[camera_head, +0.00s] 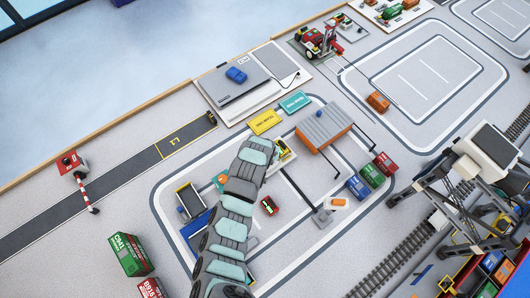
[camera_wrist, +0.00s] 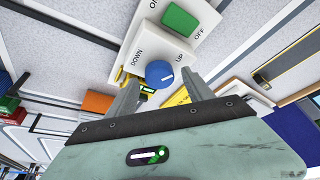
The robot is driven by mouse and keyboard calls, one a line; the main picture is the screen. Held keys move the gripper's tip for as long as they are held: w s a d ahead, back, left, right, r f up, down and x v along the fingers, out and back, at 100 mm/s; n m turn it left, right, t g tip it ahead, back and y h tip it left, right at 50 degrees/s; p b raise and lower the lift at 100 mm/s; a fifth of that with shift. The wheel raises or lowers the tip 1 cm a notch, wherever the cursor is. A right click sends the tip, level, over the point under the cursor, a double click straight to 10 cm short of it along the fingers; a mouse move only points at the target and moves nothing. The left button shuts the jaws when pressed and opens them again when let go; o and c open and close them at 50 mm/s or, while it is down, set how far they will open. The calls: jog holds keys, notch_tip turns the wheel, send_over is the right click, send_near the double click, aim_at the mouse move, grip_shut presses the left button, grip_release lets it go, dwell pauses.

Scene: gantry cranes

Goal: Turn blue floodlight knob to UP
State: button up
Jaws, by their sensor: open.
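The blue floodlight knob (camera_wrist: 158,72) sits on a white control panel (camera_wrist: 146,33) in the wrist view. "DOWN" is printed left of the knob and "UP" to its right. A short white mark shows on the knob's lower right part; I cannot tell for sure which label it indicates. A green switch (camera_wrist: 180,21) with "OFF" beside it is above. My gripper (camera_wrist: 161,79) is open, its fingers on either side of the knob in the picture; contact is unclear. In the head view my arm hides the knob; part of the panel (camera_head: 288,152) shows beside it.
An orange-sided grey-roofed building (camera_head: 324,126) stands right of the panel. Yellow (camera_head: 263,122) and teal (camera_head: 295,102) signs lie behind. A red toy car (camera_head: 269,206) is close to my arm. Red, green and blue containers (camera_head: 372,175) stand farther right.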

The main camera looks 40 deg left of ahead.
jog(key=b+v, duration=0.1)
jog(key=v, duration=0.9)
jog(key=shift+r, duration=0.35)
jog(key=shift+d, duration=0.1)
